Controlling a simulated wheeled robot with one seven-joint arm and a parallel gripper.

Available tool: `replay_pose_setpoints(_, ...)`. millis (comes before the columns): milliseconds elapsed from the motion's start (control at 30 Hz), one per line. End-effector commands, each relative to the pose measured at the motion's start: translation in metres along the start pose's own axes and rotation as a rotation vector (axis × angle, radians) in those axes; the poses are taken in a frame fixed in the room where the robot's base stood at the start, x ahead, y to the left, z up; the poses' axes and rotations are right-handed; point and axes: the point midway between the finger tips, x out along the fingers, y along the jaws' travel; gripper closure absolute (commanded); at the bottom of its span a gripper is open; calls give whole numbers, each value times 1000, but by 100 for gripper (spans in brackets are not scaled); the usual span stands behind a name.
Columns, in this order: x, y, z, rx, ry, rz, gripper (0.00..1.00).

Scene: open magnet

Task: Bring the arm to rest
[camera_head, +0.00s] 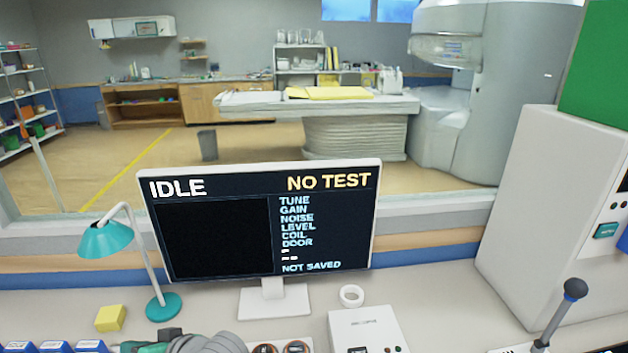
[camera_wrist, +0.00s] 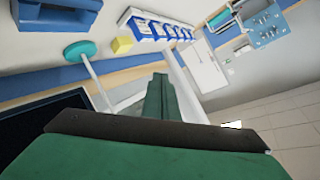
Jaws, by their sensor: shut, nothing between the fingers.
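My gripper (camera_wrist: 160,90) shows in the wrist view as green fingers closed together, with nothing held between them. It points over the desk, with the lamp and yellow block beyond it. In the head view a small part of my gripper (camera_head: 148,347) and grey wrist shows at the bottom edge, left of the monitor stand. The rest of my arm is out of view.
A monitor (camera_head: 262,220) reads IDLE and NO TEST. A teal lamp (camera_head: 106,238), a yellow block (camera_head: 110,318), a row of blue bins (camera_head: 55,347), a white ring (camera_head: 351,295) and a lever (camera_head: 560,312) stand on the desk. A white cabinet (camera_head: 545,210) is right.

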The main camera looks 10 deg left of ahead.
Motion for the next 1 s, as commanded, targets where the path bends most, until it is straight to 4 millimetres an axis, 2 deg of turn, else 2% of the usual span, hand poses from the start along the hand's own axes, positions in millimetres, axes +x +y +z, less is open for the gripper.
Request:
replay_pose_setpoints(100, -1, -8, -14, 49, 139, -41, 100)
replay_pose_setpoints(233, -10, -5, -27, 98, 287, -54, 100)
replay_pose_setpoints(367, -24, 6, -33, 150, 427, -42, 100)
replay_pose_setpoints(500, -43, 25, -30, 204, 564, -1, 100)
replay_pose_setpoints(667, -67, 53, -13, 260, 700, 81, 100)
replay_pose_setpoints(767, -83, 72, 5, 288, 770, 149, 100)
replay_pose_setpoints(1000, -128, 111, 67, 328, 889, 353, 100)
